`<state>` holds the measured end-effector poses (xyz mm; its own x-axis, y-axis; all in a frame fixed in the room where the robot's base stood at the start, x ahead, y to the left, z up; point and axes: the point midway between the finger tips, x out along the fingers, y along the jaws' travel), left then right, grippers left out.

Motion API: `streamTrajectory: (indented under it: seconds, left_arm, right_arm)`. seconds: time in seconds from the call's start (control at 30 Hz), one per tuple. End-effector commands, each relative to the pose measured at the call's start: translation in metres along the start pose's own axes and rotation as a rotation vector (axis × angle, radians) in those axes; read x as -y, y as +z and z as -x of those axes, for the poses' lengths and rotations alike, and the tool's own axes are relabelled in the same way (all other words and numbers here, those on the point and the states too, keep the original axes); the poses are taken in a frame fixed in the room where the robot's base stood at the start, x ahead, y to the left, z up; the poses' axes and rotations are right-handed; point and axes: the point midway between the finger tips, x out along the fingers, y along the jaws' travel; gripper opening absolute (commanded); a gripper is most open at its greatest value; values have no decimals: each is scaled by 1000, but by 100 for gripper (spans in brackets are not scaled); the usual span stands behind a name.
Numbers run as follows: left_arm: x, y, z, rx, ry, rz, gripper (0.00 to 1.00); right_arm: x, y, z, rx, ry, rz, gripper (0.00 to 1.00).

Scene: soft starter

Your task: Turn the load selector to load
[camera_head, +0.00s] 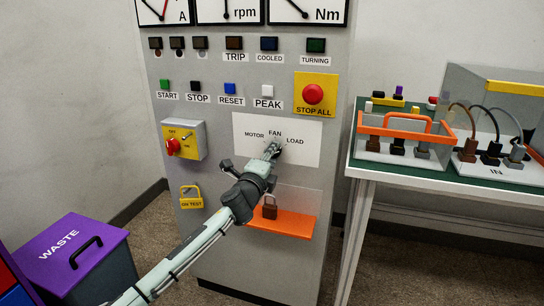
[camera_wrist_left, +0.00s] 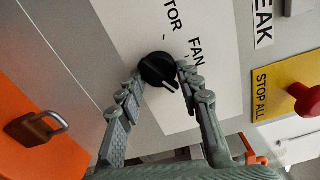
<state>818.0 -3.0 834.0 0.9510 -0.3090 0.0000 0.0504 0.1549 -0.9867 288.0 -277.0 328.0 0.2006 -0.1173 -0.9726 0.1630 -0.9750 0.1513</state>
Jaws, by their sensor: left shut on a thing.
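The load selector is a black round knob (camera_wrist_left: 157,70) on a white plate (camera_head: 305,153) lettered MOTOR, FAN and LOAD. My left gripper (camera_head: 273,150) reaches it from below in the head view, hiding most of it. In the left wrist view the gripper (camera_wrist_left: 161,78) has one finger on each side of the knob and is shut on it. A pale mark on the knob slants down and right there, past the FAN lettering, towards the LOAD side. The LOAD word is hidden in the wrist view but readable in the head view. My right gripper is not in view.
A red STOP ALL button (camera_head: 313,94) sits above right. An orange shelf with a clear guard (camera_head: 285,222) and brown padlock (camera_head: 269,207) lies below. A table (camera_head: 365,174) stands right, a purple WASTE bin (camera_head: 70,246) lower left.

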Motion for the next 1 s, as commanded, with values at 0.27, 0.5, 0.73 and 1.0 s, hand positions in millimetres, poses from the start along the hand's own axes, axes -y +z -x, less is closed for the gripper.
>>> streamTrajectory:
  seconds: [0.27, 0.5, 0.73, 1.0]
  left_arm:
    - [1, 0, 0, 0, -2, -3, 56]
    - [0, 0, 0, 0, -1, -1, 56]
    - [-1, 1, 18, 0, -1, -1, 56]
    - [-1, 0, 75, -1, 1, -2, 56]
  right_arm:
    - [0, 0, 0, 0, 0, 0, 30]
    - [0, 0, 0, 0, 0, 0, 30]
    - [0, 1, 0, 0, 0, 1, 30]
    - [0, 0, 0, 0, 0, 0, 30]
